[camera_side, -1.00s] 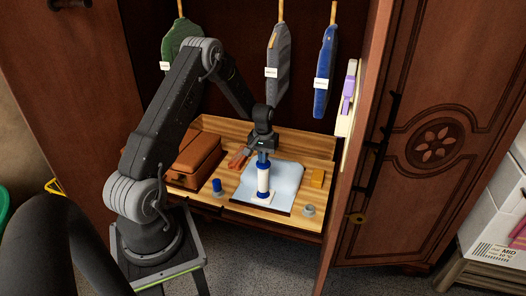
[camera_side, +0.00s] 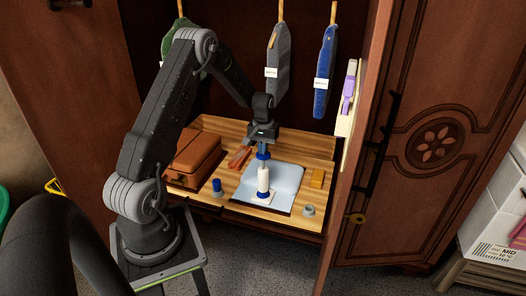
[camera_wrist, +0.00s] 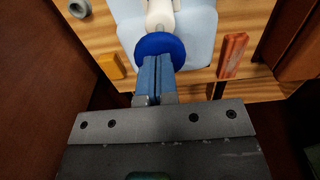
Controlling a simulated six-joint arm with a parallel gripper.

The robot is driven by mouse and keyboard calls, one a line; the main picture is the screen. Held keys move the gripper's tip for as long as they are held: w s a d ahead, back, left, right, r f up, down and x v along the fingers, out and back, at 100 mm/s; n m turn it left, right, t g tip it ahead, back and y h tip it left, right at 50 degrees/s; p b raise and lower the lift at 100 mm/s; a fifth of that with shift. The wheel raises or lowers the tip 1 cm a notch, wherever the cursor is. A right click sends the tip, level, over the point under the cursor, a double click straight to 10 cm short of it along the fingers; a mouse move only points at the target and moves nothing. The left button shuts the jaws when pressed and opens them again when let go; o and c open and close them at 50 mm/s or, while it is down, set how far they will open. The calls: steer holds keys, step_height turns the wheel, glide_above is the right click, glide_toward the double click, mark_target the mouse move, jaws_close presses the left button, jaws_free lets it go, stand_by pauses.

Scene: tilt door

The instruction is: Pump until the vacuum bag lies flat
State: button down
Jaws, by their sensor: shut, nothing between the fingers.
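The pump (camera_side: 263,180) is a white upright cylinder with blue parts, standing on the vacuum bag. Its blue round handle (camera_side: 263,156) is on top; the wrist view also shows this blue disc (camera_wrist: 158,44). The pale blue vacuum bag (camera_side: 287,180) lies on the wooden shelf; its exact thickness is hard to tell. My gripper (camera_side: 263,148) points down directly over the handle. Its blue fingers are shut and empty, and in the wrist view their tips (camera_wrist: 154,60) are at or just above the disc. I cannot tell whether they touch it.
A brown case (camera_side: 197,155) and a reddish block (camera_side: 239,157) are left of the bag. A blue-topped piece (camera_side: 217,187) is front left, a yellow block (camera_side: 317,178) and grey ring (camera_side: 308,210) right. Garments (camera_side: 326,70) hang behind; a door (camera_side: 420,130) stands right.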

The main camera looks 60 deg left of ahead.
mark_target(263, 158)
steer(key=shift+f, duration=2.25)
steer(key=shift+r, duration=2.55)
steer(key=shift+r, duration=3.45)
